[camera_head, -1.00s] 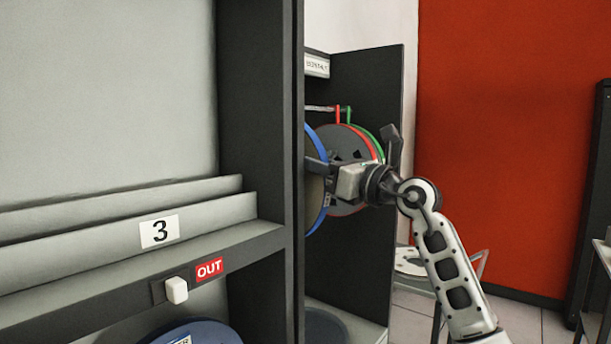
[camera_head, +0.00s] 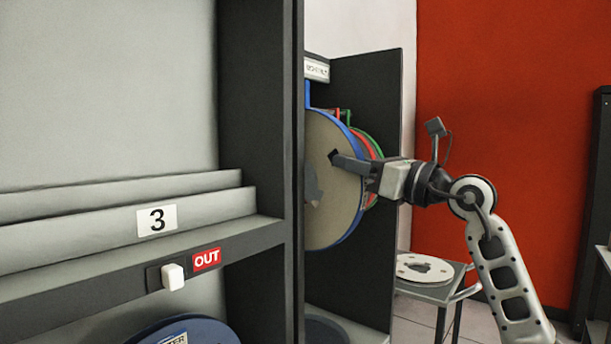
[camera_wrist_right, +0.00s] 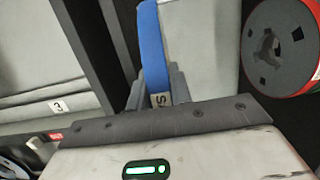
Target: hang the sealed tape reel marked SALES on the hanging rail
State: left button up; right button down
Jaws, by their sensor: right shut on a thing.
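A blue-rimmed reel (camera_head: 343,215) with a tan face and a blue strap (camera_head: 308,95) at its top is partly hidden by the dark upright of the cabinet. My right gripper (camera_head: 345,160) is shut on it and holds it upright. In the right wrist view the reel (camera_wrist_right: 152,45) shows edge-on between the fingers, with a small label beginning with S (camera_wrist_right: 160,100); the rest is hidden. A red reel (camera_head: 371,148) and a green reel (camera_head: 379,157) hang behind it in the dark bay. The hanging rail is mostly hidden behind the blue reel. My left gripper is not in view.
The dark cabinet upright (camera_head: 298,150) stands close at the left of the held reel. A small table (camera_head: 440,293) bears a white reel (camera_head: 424,267). Another blue reel (camera_head: 215,332) lies low at left.

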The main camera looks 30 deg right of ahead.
jog(key=shift+r+b+v, duration=0.2)
jog(key=shift+b+v, duration=0.4)
jog(key=shift+v, duration=0.4)
jog(key=shift+r+b+v, duration=0.2)
jog(key=shift+b+v, duration=0.35)
jog(key=shift+v, duration=0.4)
pick_arm(q)
jog(key=b, duration=0.1)
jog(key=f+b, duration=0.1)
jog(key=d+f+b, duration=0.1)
jog(key=b, duration=0.1)
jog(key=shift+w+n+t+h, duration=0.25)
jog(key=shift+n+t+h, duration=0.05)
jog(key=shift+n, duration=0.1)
pick_arm(e)
jog(key=r+v, duration=0.1)
jog(key=v, duration=0.5)
jog(key=shift+s+d+r, duration=0.2)
jog(key=shift+s+r, duration=0.05)
jog(key=shift+s, duration=0.2)
